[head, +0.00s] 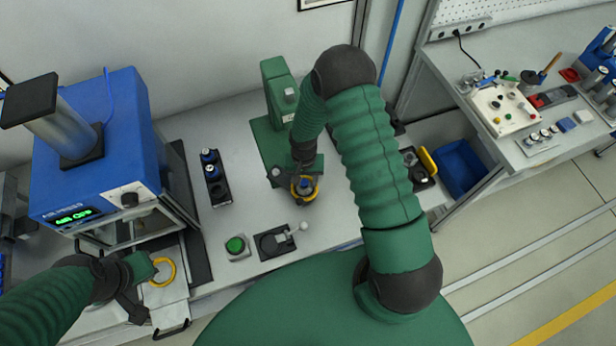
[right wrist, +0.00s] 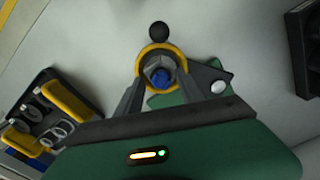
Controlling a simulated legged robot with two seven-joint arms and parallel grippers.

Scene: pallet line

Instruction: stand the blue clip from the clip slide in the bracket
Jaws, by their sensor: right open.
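My right gripper (right wrist: 165,88) is open. In the right wrist view its dark fingers lie on either side of a yellow ring (right wrist: 143,56) with a blue piece (right wrist: 159,76) inside; I cannot tell whether they touch it. In the head view this ring (head: 311,189) is by the green fixture (head: 268,150), below my right gripper (head: 302,177). I cannot tell whether the blue piece is the clip. A black tray (right wrist: 87,111) holds pale, clip-like loops and a yellow bar. No bracket is clearly identifiable. My left gripper (head: 143,283) is beside another yellow ring (head: 166,262); its jaws are unclear.
A blue press (head: 95,170) stands at the left. A black rack (head: 218,188) holds blue-topped parts. A green button (head: 236,245) and a lever device (head: 271,245) sit near the front. A blue bin (head: 461,170) stands right of the bench. Bare bench lies between rack and fixture.

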